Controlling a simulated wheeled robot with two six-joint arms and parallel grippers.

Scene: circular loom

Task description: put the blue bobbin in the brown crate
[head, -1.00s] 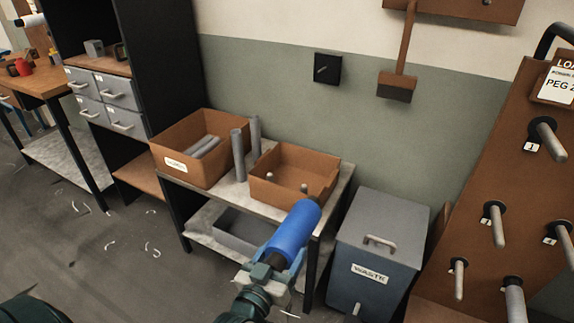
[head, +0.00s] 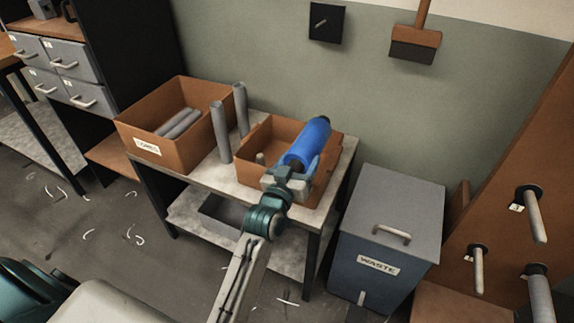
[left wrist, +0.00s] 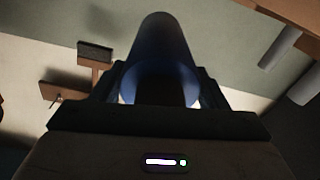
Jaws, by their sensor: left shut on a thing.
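The blue bobbin (head: 308,143) is held in my left gripper (head: 299,166), which is shut on its near end. The bobbin tilts up and away, over the right part of the smaller brown crate (head: 252,133) on the grey-topped table. I cannot tell its exact height above the crate. In the left wrist view the blue bobbin (left wrist: 163,50) fills the middle between the jaws, dark and backlit. A short pale peg (head: 260,158) shows inside the crate. My right gripper is not in view.
A larger brown labelled crate (head: 148,148) holding grey tubes stands to the left. Two upright grey tubes (head: 220,132) stand between the crates. A grey waste bin (head: 385,240) stands right of the table. A pegboard (head: 500,190) is at far right.

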